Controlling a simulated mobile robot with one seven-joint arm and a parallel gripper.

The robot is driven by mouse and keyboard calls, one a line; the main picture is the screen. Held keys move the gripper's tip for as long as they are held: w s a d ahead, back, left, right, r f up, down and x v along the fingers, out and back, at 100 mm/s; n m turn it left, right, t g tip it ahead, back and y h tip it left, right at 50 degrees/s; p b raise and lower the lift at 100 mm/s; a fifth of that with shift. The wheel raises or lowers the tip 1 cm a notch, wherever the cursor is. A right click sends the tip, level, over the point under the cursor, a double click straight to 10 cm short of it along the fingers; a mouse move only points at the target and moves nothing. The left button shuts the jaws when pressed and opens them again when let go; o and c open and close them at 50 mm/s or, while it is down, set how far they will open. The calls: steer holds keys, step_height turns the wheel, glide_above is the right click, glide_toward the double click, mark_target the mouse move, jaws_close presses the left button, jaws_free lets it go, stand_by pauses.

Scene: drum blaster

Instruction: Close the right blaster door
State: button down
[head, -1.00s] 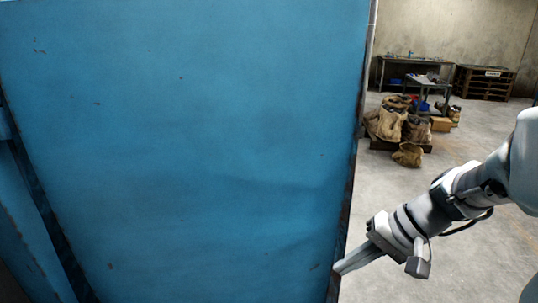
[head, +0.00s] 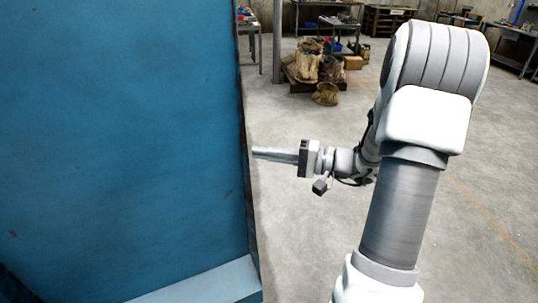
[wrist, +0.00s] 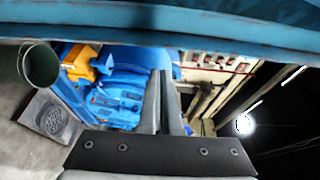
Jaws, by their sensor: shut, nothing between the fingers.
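A large blue door panel (head: 120,130) fills the left of the head view. Its dark, worn free edge runs upright to the left of my gripper. My gripper (head: 254,152) is shut and empty, pointing left, with its fingertips right beside that edge. I cannot tell whether they touch it. In the wrist view, the closed fingers (wrist: 161,78) point toward blue machinery, and a blue panel edge (wrist: 160,30) crosses the top of the picture. The door's hinge side is out of view.
A light blue ledge (head: 205,283) lies at the door's foot. Sacks on a pallet (head: 315,68) and workbenches stand far back. Open concrete floor lies to the right. The wrist view shows blue machinery (wrist: 120,88) and a dark green bin (wrist: 38,64).

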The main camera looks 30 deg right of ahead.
steer(key=shift+s+a+p, duration=0.1)
steer(key=shift+a+p, duration=0.5)
steer(key=shift+a, duration=1.85)
steer(key=shift+s, duration=0.15)
